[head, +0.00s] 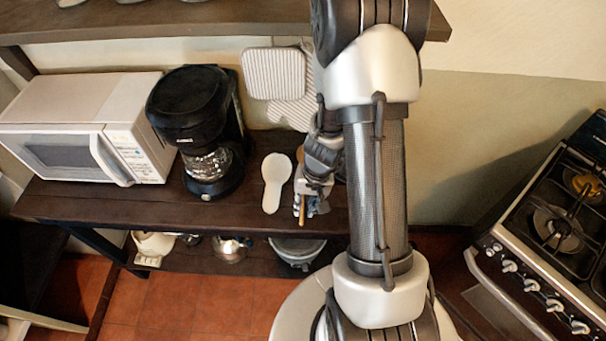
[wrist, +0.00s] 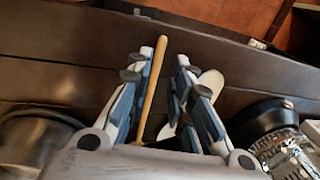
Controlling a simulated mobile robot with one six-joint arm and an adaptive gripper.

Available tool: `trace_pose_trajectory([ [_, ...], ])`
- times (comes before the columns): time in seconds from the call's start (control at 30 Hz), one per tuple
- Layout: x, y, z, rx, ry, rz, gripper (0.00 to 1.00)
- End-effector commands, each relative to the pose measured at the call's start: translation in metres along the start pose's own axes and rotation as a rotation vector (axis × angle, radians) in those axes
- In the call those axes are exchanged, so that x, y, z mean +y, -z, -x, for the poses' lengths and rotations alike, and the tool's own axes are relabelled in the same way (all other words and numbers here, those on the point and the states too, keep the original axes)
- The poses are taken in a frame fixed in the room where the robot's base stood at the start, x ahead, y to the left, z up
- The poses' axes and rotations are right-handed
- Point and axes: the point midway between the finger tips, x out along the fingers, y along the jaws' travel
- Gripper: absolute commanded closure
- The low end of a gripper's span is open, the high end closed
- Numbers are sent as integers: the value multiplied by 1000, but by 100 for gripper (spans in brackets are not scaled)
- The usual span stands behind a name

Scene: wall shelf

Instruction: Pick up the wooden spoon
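The wooden spoon (wrist: 153,85) shows in the wrist view as a thin, light-brown handle running between my gripper's two fingers. Its lower end is hidden behind the gripper. My gripper (wrist: 167,60) is open, with a finger on each side of the handle. The handle lies close to the left finger, and a clear gap shows on its right. I cannot tell whether the left finger touches it. In the head view my gripper (head: 309,206) is low over the dark wooden shelf (head: 215,209), and a short piece of the wooden spoon (head: 302,208) shows there.
A white spoon-shaped rest (head: 275,180) lies just left of my gripper. The coffee maker (head: 193,110) and microwave (head: 85,128) stand farther left. Striped pot holders (head: 273,74) hang behind. A stove (head: 555,240) is at the right. A dark round vessel (wrist: 35,138) is near the left finger.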

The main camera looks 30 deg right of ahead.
Motion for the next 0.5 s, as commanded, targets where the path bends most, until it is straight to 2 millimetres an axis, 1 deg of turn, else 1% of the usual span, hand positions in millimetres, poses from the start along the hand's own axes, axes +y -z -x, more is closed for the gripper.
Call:
trace_pose_trajectory([
  [0.03,2,0,-12,-3,0,0,80],
  [0.2,3,2,-38,-3,0,0,80],
  [0.3,2,3,-44,-1,0,0,80],
  [0.5,2,3,-43,-1,0,1,80],
])
